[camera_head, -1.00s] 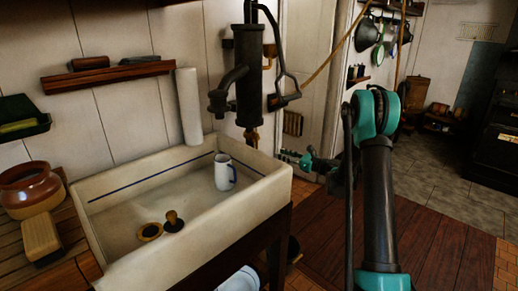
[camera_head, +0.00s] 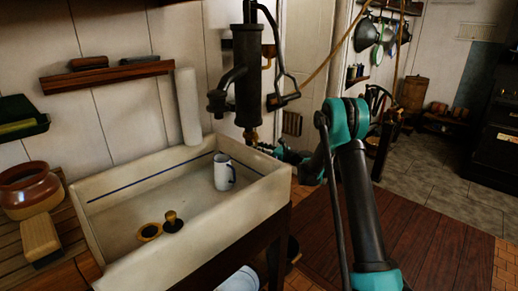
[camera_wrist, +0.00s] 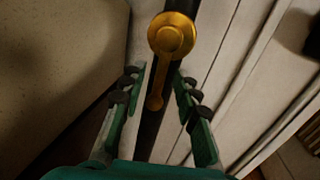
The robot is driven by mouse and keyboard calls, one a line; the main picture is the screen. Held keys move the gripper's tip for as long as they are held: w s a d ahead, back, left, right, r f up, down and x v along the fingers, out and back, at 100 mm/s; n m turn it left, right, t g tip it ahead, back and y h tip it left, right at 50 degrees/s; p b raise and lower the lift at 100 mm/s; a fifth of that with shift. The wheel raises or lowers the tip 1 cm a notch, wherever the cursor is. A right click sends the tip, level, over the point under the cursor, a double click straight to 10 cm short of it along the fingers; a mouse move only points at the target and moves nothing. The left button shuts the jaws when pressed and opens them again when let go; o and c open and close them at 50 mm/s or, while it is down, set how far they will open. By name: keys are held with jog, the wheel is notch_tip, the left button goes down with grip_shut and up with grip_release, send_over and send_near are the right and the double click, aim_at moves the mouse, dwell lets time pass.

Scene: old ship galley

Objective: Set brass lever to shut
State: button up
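The brass lever (camera_wrist: 156,88) has a round hub on a dark pipe in the wrist view. Its narrow arm runs from the hub toward the bottom of the picture, along the pipe, and ends in a small knob. My gripper (camera_wrist: 159,80) is open, with one finger on each side of the lever arm and visible gaps to both. In the head view a small brass part (camera_head: 251,134) shows below the black pump (camera_head: 247,75), with my gripper just below and right of it. The lever arm cannot be made out there.
The white sink (camera_head: 190,237) stands close left of my gripper, holding an enamel mug (camera_head: 223,172) and a brass-knobbed plug (camera_head: 173,221). The pump handle (camera_head: 287,80) hangs above my gripper. Wall boards are close behind. Wooden floor at the right is clear.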

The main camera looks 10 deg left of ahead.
jog(key=shift+c, duration=0.6)
grip_shut()
jog(key=w+d+r+n+t+h, duration=0.1)
jog(key=w+d+r+n+h, duration=0.1)
jog(key=n, duration=1.3)
jog(key=shift+w+d+r+n+t+h, duration=0.3)
jog(key=shift+w+r+h, duration=0.4)
jog(key=shift+r, duration=0.65)
jog(key=shift+s, duration=0.1)
jog(key=shift+o, duration=0.6)
grip_release()
